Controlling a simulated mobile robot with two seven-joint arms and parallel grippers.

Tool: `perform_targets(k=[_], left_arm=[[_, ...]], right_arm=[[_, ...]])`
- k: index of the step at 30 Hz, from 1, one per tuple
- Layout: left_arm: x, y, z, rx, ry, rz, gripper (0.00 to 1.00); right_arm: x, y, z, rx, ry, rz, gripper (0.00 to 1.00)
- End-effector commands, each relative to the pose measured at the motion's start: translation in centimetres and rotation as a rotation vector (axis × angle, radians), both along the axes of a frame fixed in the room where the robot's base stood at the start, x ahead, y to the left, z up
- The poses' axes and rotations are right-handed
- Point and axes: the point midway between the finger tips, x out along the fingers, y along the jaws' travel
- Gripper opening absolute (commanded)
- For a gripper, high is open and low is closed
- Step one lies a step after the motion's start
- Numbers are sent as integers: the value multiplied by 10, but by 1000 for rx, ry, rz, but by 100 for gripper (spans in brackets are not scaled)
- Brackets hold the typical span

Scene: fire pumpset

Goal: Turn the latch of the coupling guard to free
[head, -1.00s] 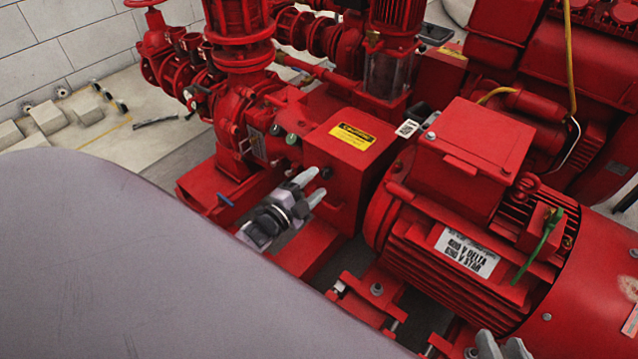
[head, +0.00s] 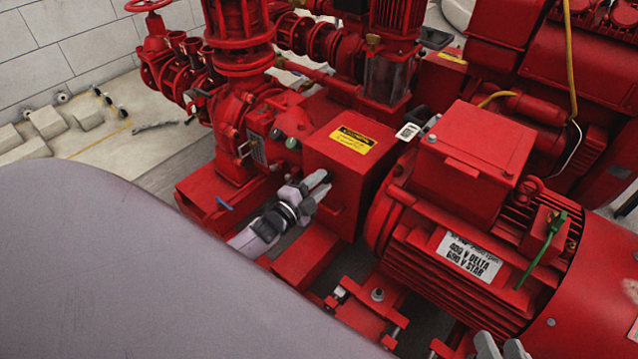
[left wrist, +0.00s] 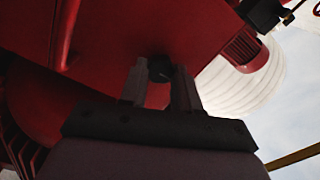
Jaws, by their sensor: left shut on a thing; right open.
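The coupling guard (head: 372,182) is the red box with a yellow warning label, left of the big motor in the head view. Its latch (left wrist: 160,68) is a small dark knob on the guard's side face, seen between my fingertips in the left wrist view. My left gripper (head: 325,182) is shut on the latch, its fingers pointing at the side face; it also shows in the left wrist view (left wrist: 160,88). The fingers partly hide the latch in the head view. My right gripper (head: 502,348) is open at the bottom edge, in front of the motor, mostly cut off.
The red motor (head: 440,270) with its terminal box (head: 470,155) stands right of the guard. The red pump (head: 245,125) and its pipes stand behind and left. A red base frame with bolts runs below. My own grey arm fills the lower left.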

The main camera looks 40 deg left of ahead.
Motion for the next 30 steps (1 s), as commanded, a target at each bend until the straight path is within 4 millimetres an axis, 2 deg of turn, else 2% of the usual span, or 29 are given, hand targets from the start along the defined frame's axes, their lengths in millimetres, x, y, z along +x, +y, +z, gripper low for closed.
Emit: perform_targets(k=[11, 30], left_arm=[[0, 1, 0, -189, 15, 1, 1], [-1, 1, -1, -788, 64, 0, 1]], right_arm=[[1, -1, 3, -9, -5, -2, 43], [-3, -4, 0, -29, 4, -9, 43]])
